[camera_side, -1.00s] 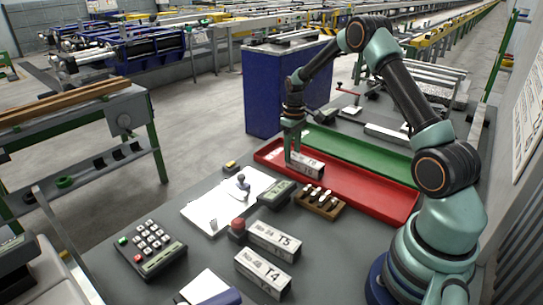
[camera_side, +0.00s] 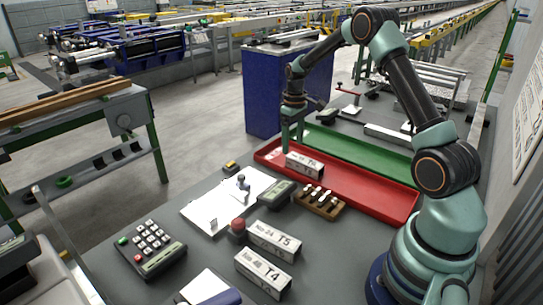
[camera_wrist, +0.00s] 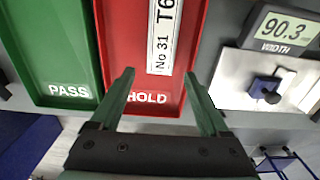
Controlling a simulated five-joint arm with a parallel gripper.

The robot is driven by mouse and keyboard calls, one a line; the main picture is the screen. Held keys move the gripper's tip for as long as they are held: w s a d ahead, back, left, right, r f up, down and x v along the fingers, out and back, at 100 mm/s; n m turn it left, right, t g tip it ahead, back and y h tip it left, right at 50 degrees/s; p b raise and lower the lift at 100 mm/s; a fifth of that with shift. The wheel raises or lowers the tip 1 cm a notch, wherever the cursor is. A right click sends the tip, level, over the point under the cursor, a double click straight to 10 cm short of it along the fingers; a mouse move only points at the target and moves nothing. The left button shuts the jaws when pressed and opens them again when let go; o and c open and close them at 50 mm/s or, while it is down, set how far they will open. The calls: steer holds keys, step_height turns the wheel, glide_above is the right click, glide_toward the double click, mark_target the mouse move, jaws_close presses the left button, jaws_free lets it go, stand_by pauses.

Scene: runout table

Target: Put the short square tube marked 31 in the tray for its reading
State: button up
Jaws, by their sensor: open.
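The short square tube (camera_wrist: 163,38), labelled "No 31 T6", lies in the red tray marked HOLD (camera_wrist: 114,58). In the side view the tube (camera_side: 304,165) rests near the far left end of the red tray (camera_side: 375,198). The green tray marked PASS (camera_wrist: 52,45) is beside it and holds nothing that I can see; it is also in the side view (camera_side: 365,155). My gripper (camera_side: 292,145) is open and empty above the tube's end, apart from it. In the wrist view its fingers (camera_wrist: 159,74) are spread, wider than the tube.
The gauge display (camera_wrist: 287,30) reads 90.3 WIDTH; a white plate with a small clamp (camera_wrist: 265,90) is beside it. Tubes T5 (camera_side: 274,240) and T4 (camera_side: 263,273), a keypad (camera_side: 150,248) and a wooden rack (camera_side: 320,202) are on the bench.

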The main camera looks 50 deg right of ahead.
steer(key=s+a+r+t, duration=0.1)
steer(key=a+r, duration=0.4)
steer(key=r, duration=0.9)
steer(key=s+a+r+t, duration=0.2)
steer(key=s+a, duration=0.5)
steer(key=a, duration=0.1)
steer(key=s+a+r+t, duration=0.2)
steer(key=s+a, duration=0.6)
steer(key=a, duration=0.1)
steer(key=shift+s+t, duration=0.2)
steer(key=shift+t, duration=0.1)
steer(key=shift+r, duration=0.15)
